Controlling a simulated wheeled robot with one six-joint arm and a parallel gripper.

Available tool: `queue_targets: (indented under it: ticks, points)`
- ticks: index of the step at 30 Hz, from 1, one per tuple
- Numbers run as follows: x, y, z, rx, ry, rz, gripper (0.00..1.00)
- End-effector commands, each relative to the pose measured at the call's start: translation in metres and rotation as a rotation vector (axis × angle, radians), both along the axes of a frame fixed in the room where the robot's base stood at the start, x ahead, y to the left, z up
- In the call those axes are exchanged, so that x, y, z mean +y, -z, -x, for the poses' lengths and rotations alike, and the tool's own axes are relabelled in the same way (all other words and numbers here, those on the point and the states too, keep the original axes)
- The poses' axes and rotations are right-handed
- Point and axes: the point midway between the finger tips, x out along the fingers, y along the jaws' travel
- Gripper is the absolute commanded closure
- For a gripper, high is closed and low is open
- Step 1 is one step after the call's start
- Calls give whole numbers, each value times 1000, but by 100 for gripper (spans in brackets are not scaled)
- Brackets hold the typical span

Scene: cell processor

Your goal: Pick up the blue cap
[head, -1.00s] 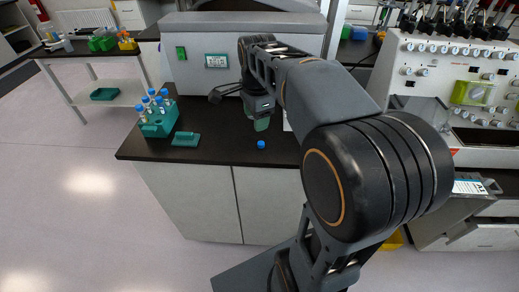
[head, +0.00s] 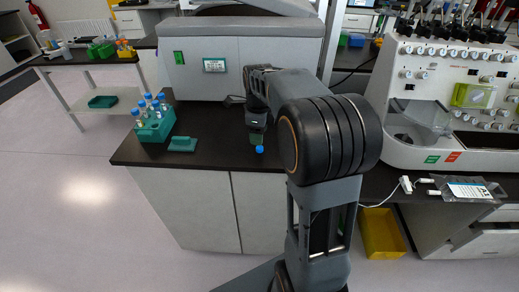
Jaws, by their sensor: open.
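The small blue cap (head: 259,149) lies on the black bench top near its front edge. My gripper (head: 257,138) points down right at the cap, with its tips just behind or above it in the head view. The jaws are open, but the fingers are small and dark here. I cannot tell whether they touch the cap or are around it.
A teal rack (head: 156,124) with several blue-capped tubes stands on the bench to the left. A small teal block (head: 183,144) lies beside it. A large grey machine (head: 240,60) stands behind. A white processor (head: 445,100) stands right. A yellow bin (head: 381,235) is below.

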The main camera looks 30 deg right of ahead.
Motion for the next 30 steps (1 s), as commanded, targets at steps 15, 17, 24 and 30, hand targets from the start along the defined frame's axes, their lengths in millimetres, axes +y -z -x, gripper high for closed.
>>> queue_targets:
  ticks: [15, 17, 24, 30]
  points:
    - [-2, 51, 2, 2, -1, 0, 44]
    - [-2, 53, 2, 1, -1, -1, 44]
    - [-2, 54, 2, 0, -1, 0, 44]
    - [-2, 54, 2, 0, -1, 0, 62]
